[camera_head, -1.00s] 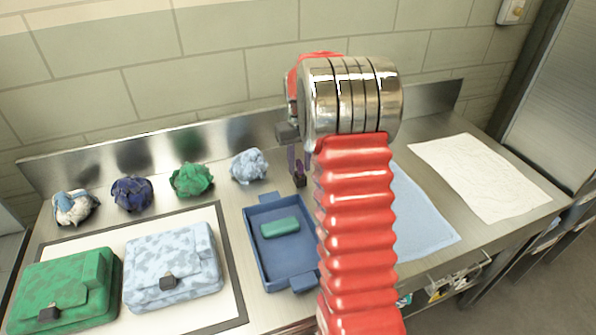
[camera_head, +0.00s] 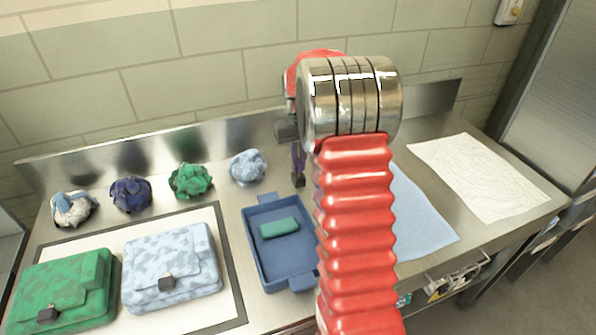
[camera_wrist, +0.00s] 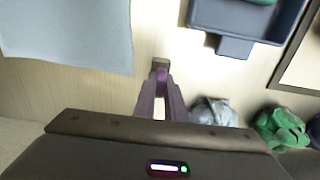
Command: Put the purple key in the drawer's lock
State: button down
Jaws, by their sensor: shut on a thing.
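My gripper (camera_wrist: 161,82) is shut on the purple key (camera_wrist: 162,75). Only a small purple part of the key shows between the fingertips in the wrist view; its shape is mostly hidden. A dark block sits at the fingertips. In the head view, my gripper (camera_head: 298,172) points down above the back of the steel counter, just behind the blue tray. A drawer-like wire compartment (camera_head: 452,283) with small things in it shows under the counter's front edge at right. I cannot make out a lock.
A blue tray (camera_head: 262,262) holds a teal case (camera_head: 279,228). Green (camera_head: 70,285) and light blue (camera_head: 172,265) bags lie on a mat at left. Several crumpled cloths line the back. A blue cloth (camera_head: 420,215) and white sheet (camera_head: 480,175) lie at right.

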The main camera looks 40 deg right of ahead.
jog(key=shift+r, duration=2.55)
jog(key=shift+s, duration=0.2)
